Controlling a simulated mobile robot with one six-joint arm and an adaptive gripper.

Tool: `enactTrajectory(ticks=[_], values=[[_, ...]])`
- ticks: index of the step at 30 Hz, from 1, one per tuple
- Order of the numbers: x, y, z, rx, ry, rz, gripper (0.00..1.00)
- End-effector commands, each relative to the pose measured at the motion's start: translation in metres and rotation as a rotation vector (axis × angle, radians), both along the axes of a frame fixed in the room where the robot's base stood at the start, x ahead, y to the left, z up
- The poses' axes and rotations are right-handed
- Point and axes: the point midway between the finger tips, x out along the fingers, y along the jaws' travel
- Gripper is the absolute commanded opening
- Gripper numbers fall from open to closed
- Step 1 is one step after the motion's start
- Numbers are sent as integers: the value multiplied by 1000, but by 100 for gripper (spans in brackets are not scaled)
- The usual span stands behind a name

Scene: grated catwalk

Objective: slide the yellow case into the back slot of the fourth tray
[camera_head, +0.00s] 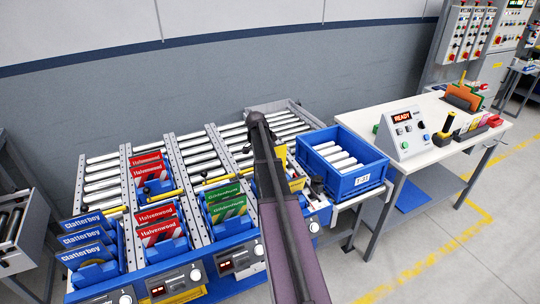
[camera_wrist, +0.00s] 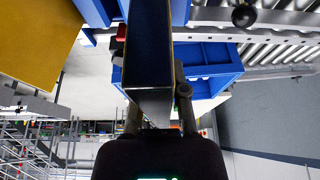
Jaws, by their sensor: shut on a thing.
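My gripper (camera_wrist: 157,103) is shut on a thin case (camera_wrist: 150,50), seen nearly edge-on in the wrist view; its near side looks dark, with a thin yellowish line along its right edge. In the head view yellow shows beside my arm, at a yellow case (camera_head: 297,184) in the fourth lane from the left; my arm covers much of that lane. I cannot tell there which yellow part is the held case. Blue tray parts (camera_wrist: 95,12) flank the held case at the top of the wrist view. The back slot is hidden. A large yellow face (camera_wrist: 38,40) fills the wrist view's upper left.
Trays of blue Clatterbey cases (camera_head: 86,240), red Halvenwood cases (camera_head: 158,222) and green cases (camera_head: 226,200) stand in the lanes to the left. A blue crate (camera_head: 365,182) with white rollers stands close on the right. Beyond it is a white table (camera_head: 440,150) with a READY box (camera_head: 403,130).

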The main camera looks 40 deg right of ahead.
Motion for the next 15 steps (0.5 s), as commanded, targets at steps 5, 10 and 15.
enactTrajectory(ticks=[5, 10, 15], values=[[0, 0, -7, 0, 0, 0, 0], [0, 0, -11, 0, 0, 0, 0], [0, 0, -16, 0, 0, 0, 0]])
